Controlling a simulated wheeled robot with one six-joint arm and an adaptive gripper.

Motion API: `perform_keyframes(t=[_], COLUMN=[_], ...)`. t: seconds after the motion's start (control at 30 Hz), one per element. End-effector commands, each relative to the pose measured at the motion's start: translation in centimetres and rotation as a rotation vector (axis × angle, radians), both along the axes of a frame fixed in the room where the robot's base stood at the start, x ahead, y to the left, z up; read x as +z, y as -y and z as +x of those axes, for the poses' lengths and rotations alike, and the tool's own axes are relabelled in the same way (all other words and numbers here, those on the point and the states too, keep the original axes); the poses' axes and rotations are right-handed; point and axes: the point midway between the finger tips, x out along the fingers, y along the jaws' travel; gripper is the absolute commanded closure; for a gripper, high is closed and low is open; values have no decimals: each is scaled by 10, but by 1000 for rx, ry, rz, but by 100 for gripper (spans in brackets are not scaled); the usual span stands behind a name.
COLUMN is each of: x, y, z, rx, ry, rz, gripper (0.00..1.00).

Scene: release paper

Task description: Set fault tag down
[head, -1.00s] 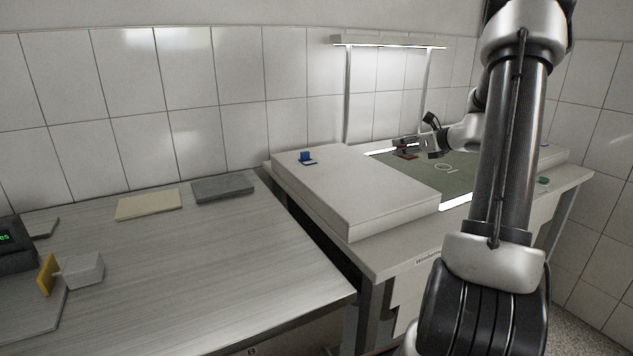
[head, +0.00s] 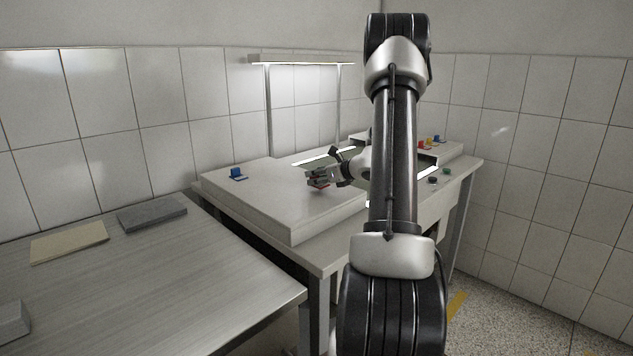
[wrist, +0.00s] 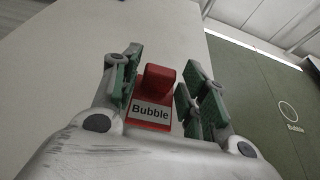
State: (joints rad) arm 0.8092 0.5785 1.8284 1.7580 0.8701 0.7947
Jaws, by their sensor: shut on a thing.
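The fault tag is a small red block with a raised grip and a white label reading "Bubble". In the wrist view the red tag (wrist: 158,82) sits between the green-padded fingers of my gripper (wrist: 157,88). In the head view my gripper (head: 318,178) is over the pale raised panel (head: 265,205), with a bit of red showing under its fingers. The gripper is shut on the tag. I cannot tell whether the tag touches the panel. The wrist view shows a green surface (wrist: 262,75) to the right with a circle marked "Bubble".
A blue tag (head: 237,174) stands on the panel's far left corner. More coloured tags (head: 429,141) stand at the far right. A lamp frame (head: 302,60) rises behind. A steel table (head: 150,290) at left holds a grey pad (head: 152,212) and a cream pad (head: 69,242).

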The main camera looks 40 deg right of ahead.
Motion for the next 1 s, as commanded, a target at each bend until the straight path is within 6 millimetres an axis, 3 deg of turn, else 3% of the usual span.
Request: perform_keyframes(t=[0.1, 0.5, 0.53, 0.63, 1.0], x=[-15, -20, -19, -19, -15], y=[0, 0, 0, 0, 0], z=[0, 0, 0, 0, 0], rx=[-1, 0, 0, 0, -1], ry=[0, 0, 1, 1, 1], rz=[3, 0, 0, 0, -1], gripper=[74, 74, 51, 35, 35])
